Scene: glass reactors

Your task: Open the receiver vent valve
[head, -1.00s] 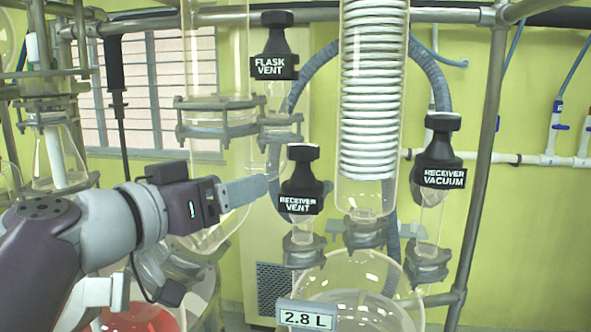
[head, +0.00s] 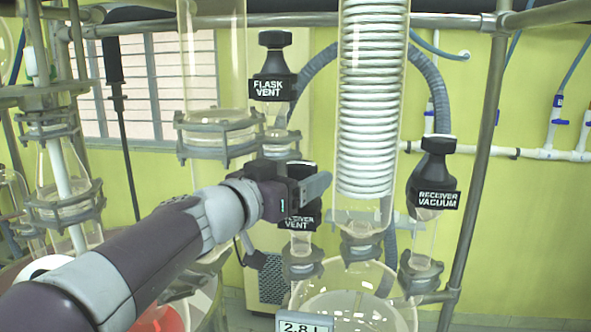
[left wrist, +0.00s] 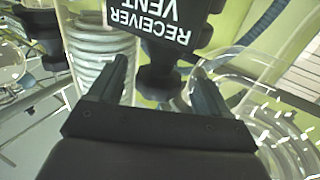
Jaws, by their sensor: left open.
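The receiver vent valve (head: 298,222) is a black cap with a white label on a glass neck above the receiver flask, in the middle of the head view. My left gripper (head: 316,188) is in front of it and hides part of its cap and label. In the left wrist view the label of the receiver vent valve (left wrist: 155,22) appears upside down. My left gripper (left wrist: 160,68) is open there, a finger on either side of the valve's dark narrow part, with no clear contact. My right gripper is out of view.
The receiver flask (head: 350,305) with a 2.8 L tag stands below. The coiled condenser (head: 372,110) is close to the right of my gripper. Metal rails frame the glassware.

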